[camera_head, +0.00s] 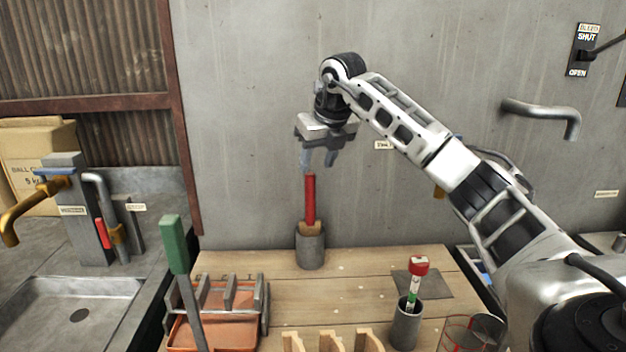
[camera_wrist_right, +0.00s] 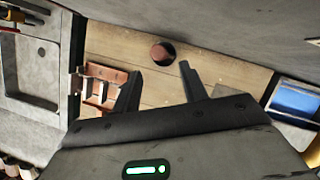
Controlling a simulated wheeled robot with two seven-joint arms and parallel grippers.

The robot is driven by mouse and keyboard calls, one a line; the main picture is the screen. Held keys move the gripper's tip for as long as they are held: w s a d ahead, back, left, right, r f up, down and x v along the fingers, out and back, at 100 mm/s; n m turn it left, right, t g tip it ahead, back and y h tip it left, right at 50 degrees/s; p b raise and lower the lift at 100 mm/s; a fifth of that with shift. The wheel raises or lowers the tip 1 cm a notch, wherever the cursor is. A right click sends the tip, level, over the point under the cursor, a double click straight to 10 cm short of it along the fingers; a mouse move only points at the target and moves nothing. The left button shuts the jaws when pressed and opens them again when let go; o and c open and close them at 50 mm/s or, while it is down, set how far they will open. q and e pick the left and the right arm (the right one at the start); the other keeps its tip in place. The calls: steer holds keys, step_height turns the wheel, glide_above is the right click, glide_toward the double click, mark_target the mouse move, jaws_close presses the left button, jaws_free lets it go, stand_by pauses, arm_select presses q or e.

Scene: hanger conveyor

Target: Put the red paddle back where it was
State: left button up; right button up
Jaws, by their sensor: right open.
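The red paddle (camera_head: 310,199) stands upright in a grey cup (camera_head: 311,252) at the back of the wooden bench, its red handle pointing up. Its lower end is hidden in the cup. My right gripper (camera_head: 319,162) is open and empty just above the top of the red handle, fingers pointing down. In the right wrist view, my two open fingers (camera_wrist_right: 160,85) stand apart, and a round dark red thing (camera_wrist_right: 162,53) lies beyond them; I cannot tell for sure whether it is the paddle. My left gripper is not in view.
A green-handled tool (camera_head: 174,245) stands at an orange tray with grey dividers (camera_head: 265,310). Another grey cup (camera_head: 405,328) holds a red-topped stick (camera_head: 418,266). Wooden notched blocks (camera_head: 330,342) sit at the front. The wall rises close behind the bench.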

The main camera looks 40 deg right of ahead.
steer(key=v, duration=0.3)
steer(key=shift+f, duration=0.1)
stand_by(0.5)
